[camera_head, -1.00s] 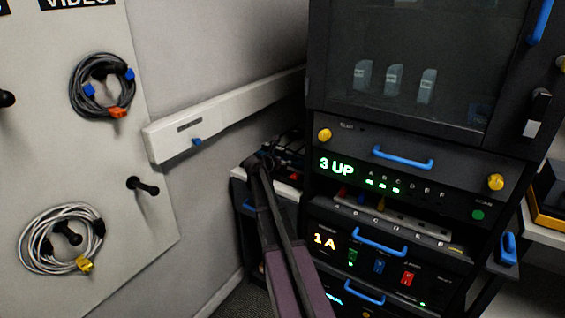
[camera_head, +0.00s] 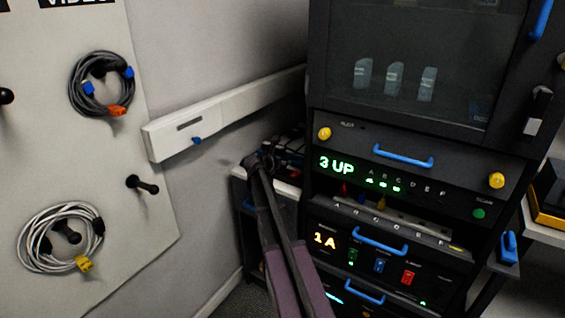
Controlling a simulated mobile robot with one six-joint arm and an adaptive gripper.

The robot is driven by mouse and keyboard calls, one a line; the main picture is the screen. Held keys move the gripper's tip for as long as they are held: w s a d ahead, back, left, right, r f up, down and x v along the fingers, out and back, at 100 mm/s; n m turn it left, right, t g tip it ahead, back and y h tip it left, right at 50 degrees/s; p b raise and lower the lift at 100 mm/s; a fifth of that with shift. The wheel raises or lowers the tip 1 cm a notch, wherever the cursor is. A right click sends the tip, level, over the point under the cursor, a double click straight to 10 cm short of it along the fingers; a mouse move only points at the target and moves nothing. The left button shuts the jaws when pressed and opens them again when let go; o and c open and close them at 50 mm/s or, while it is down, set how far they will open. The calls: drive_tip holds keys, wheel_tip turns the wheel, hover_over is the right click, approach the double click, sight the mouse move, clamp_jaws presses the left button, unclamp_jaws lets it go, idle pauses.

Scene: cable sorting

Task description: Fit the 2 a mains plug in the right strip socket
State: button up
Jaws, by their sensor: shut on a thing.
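My gripper (camera_head: 264,158) is at the end of my dark arm, over the bench corner left of the rack. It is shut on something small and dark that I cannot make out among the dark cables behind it. A grey strip (camera_head: 415,218) lettered A to F runs across the rack opening. A small red piece (camera_head: 345,189) and a yellow piece (camera_head: 381,202) stand at its left part. The individual sockets are too small and dark to tell apart. My gripper is left of the strip and apart from it.
The rack (camera_head: 420,155) shows "3 UP" and "1A" and has blue handles. Dark cables (camera_head: 290,150) clutter the white bench top (camera_head: 285,187). A white wall trunking (camera_head: 225,112) runs behind. Coiled cables (camera_head: 62,237) hang on the board at left.

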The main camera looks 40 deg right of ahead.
drive_tip(key=shift+f, duration=0.25)
idle(0.5)
drive_tip(key=o, duration=1.3)
drive_tip(key=shift+c, duration=0.2)
drive_tip(key=shift+r, duration=0.15)
drive_tip(key=shift+r+p, duration=3.3)
drive_tip(key=shift+r, duration=0.05)
